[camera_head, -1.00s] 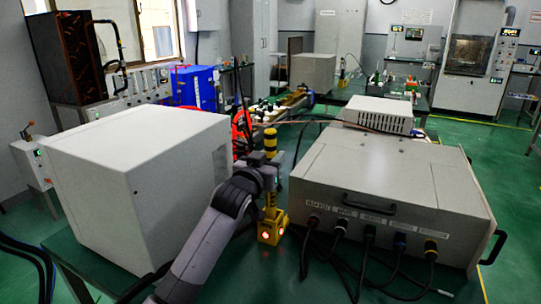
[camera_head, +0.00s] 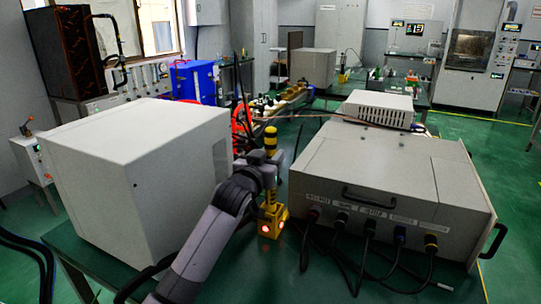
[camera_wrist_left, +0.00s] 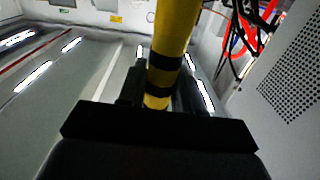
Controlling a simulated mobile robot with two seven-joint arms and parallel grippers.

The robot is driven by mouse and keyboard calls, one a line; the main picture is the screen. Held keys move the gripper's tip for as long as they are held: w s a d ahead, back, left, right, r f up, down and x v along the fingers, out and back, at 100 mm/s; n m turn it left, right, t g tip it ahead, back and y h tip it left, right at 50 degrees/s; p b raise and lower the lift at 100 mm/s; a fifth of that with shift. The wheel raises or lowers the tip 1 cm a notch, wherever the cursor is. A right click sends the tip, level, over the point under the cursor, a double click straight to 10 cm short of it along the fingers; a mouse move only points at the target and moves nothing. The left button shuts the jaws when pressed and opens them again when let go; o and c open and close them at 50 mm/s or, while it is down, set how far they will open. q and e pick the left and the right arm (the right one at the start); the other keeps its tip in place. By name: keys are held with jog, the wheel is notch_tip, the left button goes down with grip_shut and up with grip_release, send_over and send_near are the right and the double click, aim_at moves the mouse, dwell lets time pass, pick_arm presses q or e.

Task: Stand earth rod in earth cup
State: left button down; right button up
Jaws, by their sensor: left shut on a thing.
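The earth rod (camera_head: 271,141), yellow with black bands, stands nearly upright between the two grey-white cabinets in the head view. The rod also runs up between the fingers in the left wrist view (camera_wrist_left: 171,40). The yellow earth cup (camera_head: 272,215), with two glowing red lights, is directly below the gripper. The rod's lower part runs down to the cup's top. I cannot tell how deep the rod's foot sits inside the cup. My right gripper is not in view.
A large pale cabinet (camera_head: 130,170) stands close on the left. A wide grey unit (camera_head: 390,185) with a handle and hanging black cables stands on the right. Red hoses (camera_head: 240,125) and loose cables lie behind the rod. The gap between the cabinets is narrow.

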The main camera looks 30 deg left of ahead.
pick_arm(q)
jog(key=shift+f, duration=0.15)
jog(key=c, duration=0.7)
grip_release()
jog(key=s, duration=0.7)
jog(key=shift+d, duration=0.35)
jog(key=shift+s, duration=0.1)
